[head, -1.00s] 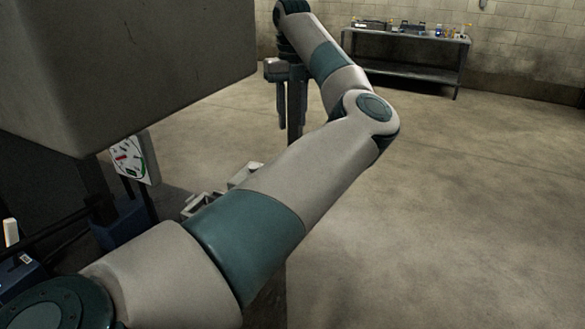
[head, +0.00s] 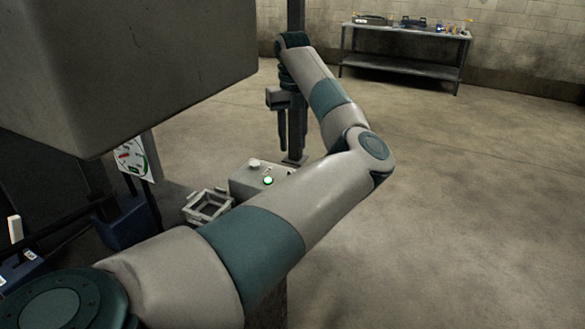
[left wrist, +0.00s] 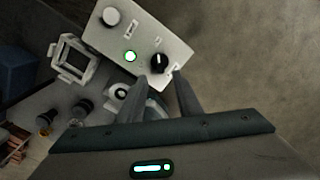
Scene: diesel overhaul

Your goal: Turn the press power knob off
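A pale control box (head: 243,181) stands past the press in the head view, partly hidden by my left arm. The left wrist view shows its top (left wrist: 140,30) with a white round knob (left wrist: 111,16), a lit green lamp (left wrist: 130,57) and a black knob (left wrist: 158,64) with a light pointer mark. Which knob is the power knob is not readable. My left gripper (head: 291,130) points down beyond the box in the head view. In the left wrist view the left gripper (left wrist: 165,78) is open, its fingertips just below and either side of the black knob, with nothing between them. My right gripper is not in view.
A square metal frame (head: 207,205) sits beside the box. A large grey press housing (head: 130,60) overhangs at upper left, with a gauge sheet (head: 132,158) below it. A workbench (head: 405,36) stands against the far wall. The floor at right is clear.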

